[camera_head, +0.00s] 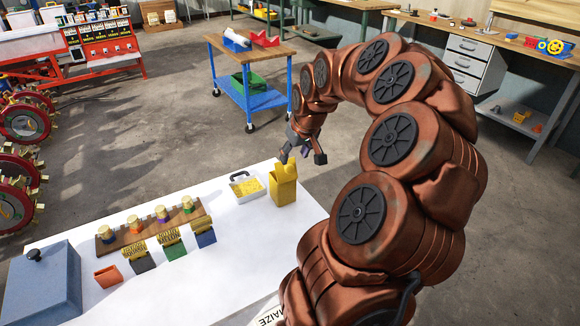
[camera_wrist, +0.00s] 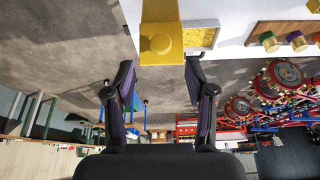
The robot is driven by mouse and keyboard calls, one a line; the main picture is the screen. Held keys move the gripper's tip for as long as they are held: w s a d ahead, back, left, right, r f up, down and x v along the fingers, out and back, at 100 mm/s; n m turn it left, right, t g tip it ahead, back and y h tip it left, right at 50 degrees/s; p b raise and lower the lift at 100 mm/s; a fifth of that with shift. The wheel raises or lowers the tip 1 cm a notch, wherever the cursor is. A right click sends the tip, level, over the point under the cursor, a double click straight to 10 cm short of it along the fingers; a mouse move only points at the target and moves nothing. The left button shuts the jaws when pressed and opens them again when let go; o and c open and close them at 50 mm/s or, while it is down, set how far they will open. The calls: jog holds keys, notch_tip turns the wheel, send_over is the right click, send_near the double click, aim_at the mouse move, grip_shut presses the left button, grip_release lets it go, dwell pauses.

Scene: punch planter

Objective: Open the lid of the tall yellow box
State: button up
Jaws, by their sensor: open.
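The tall yellow box (camera_head: 283,190) stands upright near the far right corner of the white table (camera_head: 165,290). In the wrist view, the box (camera_wrist: 160,12) shows at the top centre, with a knob-like yellow part (camera_wrist: 160,44) towards my gripper. This part also rises from the box top in the head view (camera_head: 288,169); whether the lid is shut, I cannot tell. My gripper (camera_head: 303,157) is just above the box. In the wrist view, its open fingers (camera_wrist: 160,72) point towards the box, with nothing between them and no visible contact.
A white tray (camera_head: 236,194) with yellow contents stands left of the box. A wooden rack (camera_head: 130,246) with several small jars, several small bins and a blue-grey box (camera_head: 45,290) stand further left. A blue cart (camera_head: 258,98) is on the floor beyond.

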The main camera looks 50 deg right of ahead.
aim_at(290, 167)
jog(key=x, duration=0.6)
jog(key=shift+w+f+p, duration=0.15)
jog(key=shift+f+p, duration=0.25)
grip_shut()
dwell(0.4)
